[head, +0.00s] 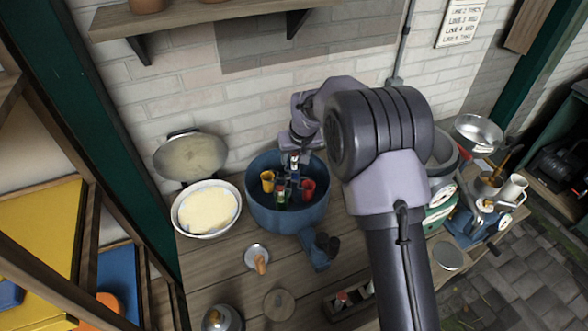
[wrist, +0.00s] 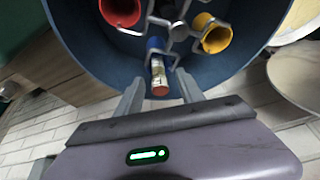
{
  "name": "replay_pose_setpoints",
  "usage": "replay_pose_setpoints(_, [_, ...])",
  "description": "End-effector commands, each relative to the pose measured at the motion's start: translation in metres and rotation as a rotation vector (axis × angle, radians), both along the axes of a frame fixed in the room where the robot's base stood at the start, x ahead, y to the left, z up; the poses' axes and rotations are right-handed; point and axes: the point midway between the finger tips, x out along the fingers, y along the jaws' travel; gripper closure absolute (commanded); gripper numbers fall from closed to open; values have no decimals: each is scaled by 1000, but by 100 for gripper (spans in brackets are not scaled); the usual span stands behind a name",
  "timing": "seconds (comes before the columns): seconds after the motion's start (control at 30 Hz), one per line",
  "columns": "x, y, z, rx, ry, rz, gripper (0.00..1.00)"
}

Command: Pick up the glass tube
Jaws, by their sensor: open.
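A clear tube with a pale printed label and a reddish end (wrist: 159,80) shows in the wrist view, most likely the glass tube. It lies by a blue holder (wrist: 154,45) inside the large blue tub (head: 262,212). In the wrist view my gripper (wrist: 160,92) is open, with one finger on either side of the tube's near end and gaps showing. I cannot tell the depth between them. In the head view my gripper (head: 290,162) reaches down into the tub, and the tube cannot be told clearly there.
In the tub are a yellow cup (head: 267,180), a red cup (head: 308,187) and a metal frame (wrist: 170,22). A white bowl (head: 207,209) stands left of the tub. A shelf (head: 200,16) hangs above, with the brick wall behind. Scales and a bowl stand at right.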

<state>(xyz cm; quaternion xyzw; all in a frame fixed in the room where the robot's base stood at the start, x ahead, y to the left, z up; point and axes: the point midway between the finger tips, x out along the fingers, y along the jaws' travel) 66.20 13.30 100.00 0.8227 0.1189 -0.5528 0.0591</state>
Motion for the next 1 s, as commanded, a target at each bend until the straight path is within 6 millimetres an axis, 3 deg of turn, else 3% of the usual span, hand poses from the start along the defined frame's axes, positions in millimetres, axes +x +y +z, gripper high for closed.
replay_pose_setpoints(0.1, [0,0,2,0,0,0,57])
replay_pose_setpoints(0.33, [0,0,2,0,0,0,100])
replay_pose_setpoints(0.67, [0,0,6,0,0,0,100])
replay_pose_setpoints(1.0, [0,0,88,1,-1,-1,100])
